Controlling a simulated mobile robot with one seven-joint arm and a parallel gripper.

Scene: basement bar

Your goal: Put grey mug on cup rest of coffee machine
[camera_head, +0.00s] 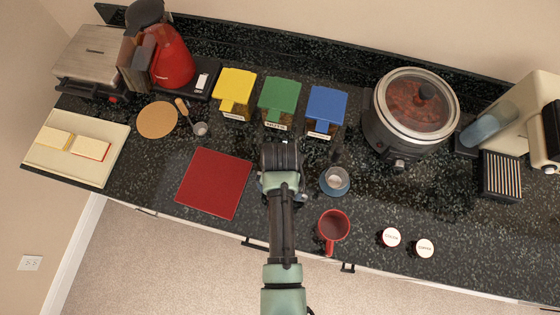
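My gripper (281,160) is seen from above over the middle of the dark counter. Its fingers are hidden under the wrist, so I cannot see whether it is open or what is between them. A small blue-grey round vessel (335,181) stands just right of the gripper, apart from it; whether it is the grey mug is unclear. A red mug (333,226) with its handle toward the front edge stands below it. No other mug shows clearly. The cream coffee machine (530,115) is at the far right. Its slatted cup rest (501,178) looks empty.
A slow cooker (410,110) stands between gripper and coffee machine. Yellow (235,90), green (280,102) and blue (326,108) boxes line the back. A red mat (214,183) lies left. Two small lidded jars (390,238) (424,248) stand at the front right. The right front counter is otherwise clear.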

